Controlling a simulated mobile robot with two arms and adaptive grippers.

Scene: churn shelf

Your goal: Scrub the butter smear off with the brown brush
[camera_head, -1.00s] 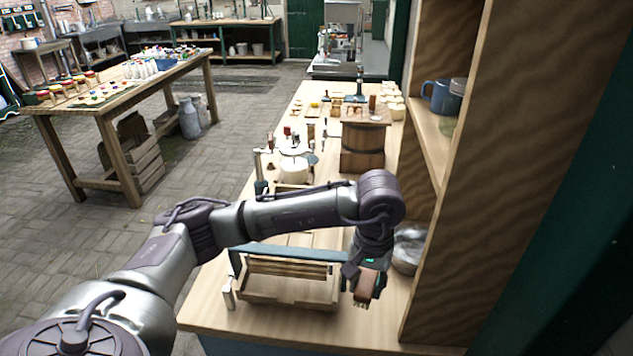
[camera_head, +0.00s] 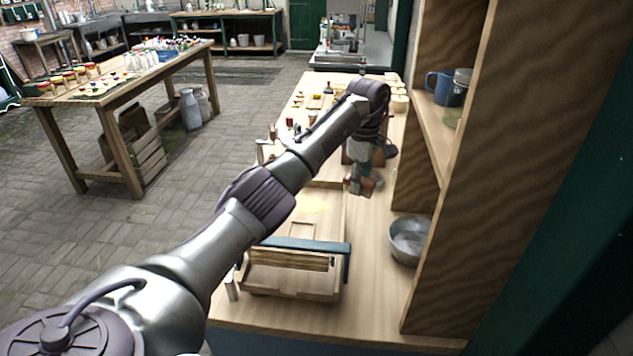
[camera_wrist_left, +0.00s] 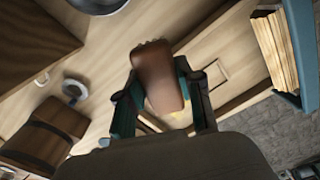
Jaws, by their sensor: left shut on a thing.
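My left gripper (camera_head: 360,183) is over the wooden counter (camera_head: 375,270), in front of the barrel. It is shut on the brown brush (camera_wrist_left: 158,75), which fills the space between the fingers in the left wrist view. A faint yellow patch (camera_head: 318,207), which looks like the butter smear, lies on the counter's board left of and nearer than the gripper. A bit of yellow also shows beside the brush in the wrist view (camera_wrist_left: 178,114). I cannot tell whether the brush touches the surface. My right gripper is out of view.
A wooden tray (camera_head: 290,293) with a blue-green bar stands at the near end of the counter. A metal bowl (camera_head: 408,242) sits by the tall shelf (camera_head: 490,200) on the right. A wooden barrel (camera_wrist_left: 45,135) and several small items stand further back.

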